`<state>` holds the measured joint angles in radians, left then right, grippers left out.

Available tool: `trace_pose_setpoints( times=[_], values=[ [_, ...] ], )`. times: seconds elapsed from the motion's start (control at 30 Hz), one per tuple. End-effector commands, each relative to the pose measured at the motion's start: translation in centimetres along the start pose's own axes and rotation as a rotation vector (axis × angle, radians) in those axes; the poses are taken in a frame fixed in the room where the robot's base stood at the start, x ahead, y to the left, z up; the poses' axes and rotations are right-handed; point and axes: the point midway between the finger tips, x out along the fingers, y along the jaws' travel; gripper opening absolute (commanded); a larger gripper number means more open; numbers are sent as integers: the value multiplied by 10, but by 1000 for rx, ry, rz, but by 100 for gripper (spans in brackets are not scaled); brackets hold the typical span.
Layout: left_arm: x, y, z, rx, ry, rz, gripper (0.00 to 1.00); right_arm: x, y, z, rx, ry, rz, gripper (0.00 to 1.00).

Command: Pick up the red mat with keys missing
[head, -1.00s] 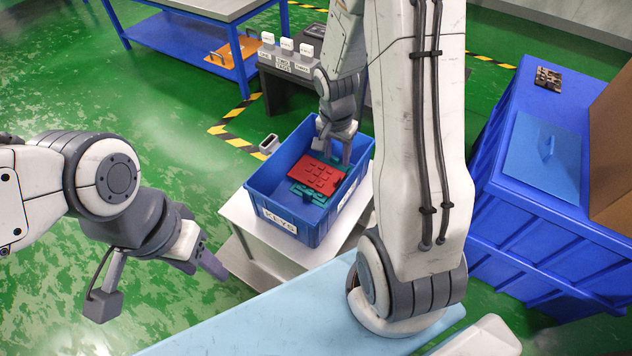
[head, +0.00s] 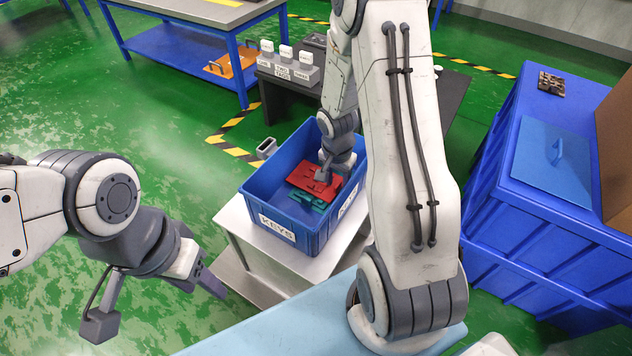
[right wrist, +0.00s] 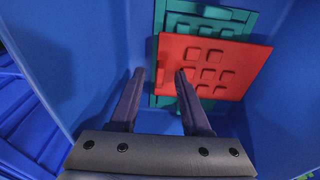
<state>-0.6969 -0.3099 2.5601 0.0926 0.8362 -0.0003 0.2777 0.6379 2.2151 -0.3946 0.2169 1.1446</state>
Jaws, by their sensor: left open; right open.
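The red mat (head: 302,177) lies on top of a teal mat (head: 304,198) inside the blue bin labelled KEYS (head: 262,202). In the right wrist view the red mat (right wrist: 230,58) shows several raised square keys; its lower left part is partly covered by a finger. The teal mat (right wrist: 185,22) shows beyond and below it. My right gripper (right wrist: 160,73) is open inside the bin, one finger left of the red mat's edge, the other overlapping the mat; I cannot tell contact. My left gripper (head: 155,303) is open and empty, left of the bin.
The bin stands on a pale stand (head: 236,222). Its walls surround my right gripper. A light blue surface (head: 270,325) is in front.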

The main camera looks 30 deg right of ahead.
Motion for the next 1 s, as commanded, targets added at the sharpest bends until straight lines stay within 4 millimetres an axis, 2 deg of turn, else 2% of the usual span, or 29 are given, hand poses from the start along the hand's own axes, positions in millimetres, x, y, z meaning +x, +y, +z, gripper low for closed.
trace_pose_setpoints(
  times=[0.07,0.1,0.17,0.2,0.23,1.0],
  values=[
    [-1,0,0,0,0,0,50,-1,0,0,0,1,0,48],
    [-1,0,0,0,0,0,50,-1,0,0,0,0,0,44],
    [-1,0,0,0,0,0,50,-1,0,0,0,0,0,21],
    [-1,0,0,0,0,0,50,-1,0,0,0,0,0,5],
    [-1,0,0,0,0,0,50,-1,0,0,0,0,0,0],
    [-1,0,0,0,0,0,50,-2,0,0,-1,0,0,0]
  ],
)
